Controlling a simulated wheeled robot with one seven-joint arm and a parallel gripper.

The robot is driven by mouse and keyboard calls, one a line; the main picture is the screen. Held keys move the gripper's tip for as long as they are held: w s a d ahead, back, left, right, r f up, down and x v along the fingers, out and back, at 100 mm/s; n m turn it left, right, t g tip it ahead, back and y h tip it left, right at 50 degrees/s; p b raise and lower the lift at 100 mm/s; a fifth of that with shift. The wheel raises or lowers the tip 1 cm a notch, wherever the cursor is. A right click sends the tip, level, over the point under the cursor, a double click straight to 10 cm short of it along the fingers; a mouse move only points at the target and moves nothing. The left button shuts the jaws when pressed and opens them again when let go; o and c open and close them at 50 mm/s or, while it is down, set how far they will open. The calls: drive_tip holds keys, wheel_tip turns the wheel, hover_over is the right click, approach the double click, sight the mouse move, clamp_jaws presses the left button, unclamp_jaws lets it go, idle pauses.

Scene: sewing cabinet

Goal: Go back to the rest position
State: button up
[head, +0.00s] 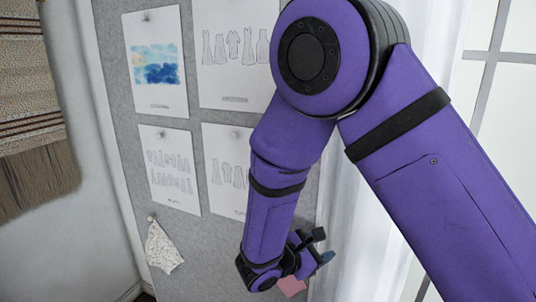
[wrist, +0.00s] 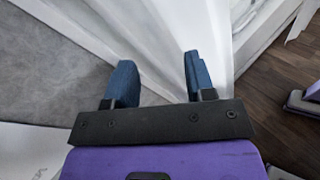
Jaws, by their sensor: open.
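My gripper (wrist: 160,82) shows in the wrist view with its two blue fingers spread apart. Nothing is between the fingers; behind them are a grey board and white curtain. In the head view my purple arm bends down from the upper right, and my gripper (head: 326,258) is at its lower end in front of the board. It is mostly hidden there by the wrist, with only a bit of blue finger showing.
A grey pinboard (head: 110,100) with several pinned drawings stands behind my arm. A fabric scrap (head: 162,246) and a pink note (head: 291,286) are on it. A white curtain (wrist: 130,25) hangs close to the fingers. A woven hanging (head: 35,110) is at the left. Wooden floor (wrist: 275,85) shows at the right.

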drive_tip(key=s+d+r+m+g+y, duration=0.2)
drive_tip(key=s+d+r+m+g, duration=0.2)
drive_tip(key=d+r+m, duration=0.25)
drive_tip(key=s+d+r+m+g+y, duration=0.2)
drive_tip(key=s+d+r+m+g, duration=0.25)
drive_tip(key=d+r, duration=0.3)
drive_tip(key=s+d+r+m+t+y, duration=0.2)
drive_tip(key=s+r+m+y, duration=0.2)
drive_tip(key=s, duration=0.3)
drive_tip(key=s+d+r+m+t+y, duration=0.2)
drive_tip(key=s+r+m+t+y, duration=0.1)
drive_tip(key=s+r+m, duration=0.3)
drive_tip(key=shift+s+r+y, duration=0.4)
drive_tip(key=shift+r+y, duration=0.15)
drive_tip(key=shift+y, duration=0.35)
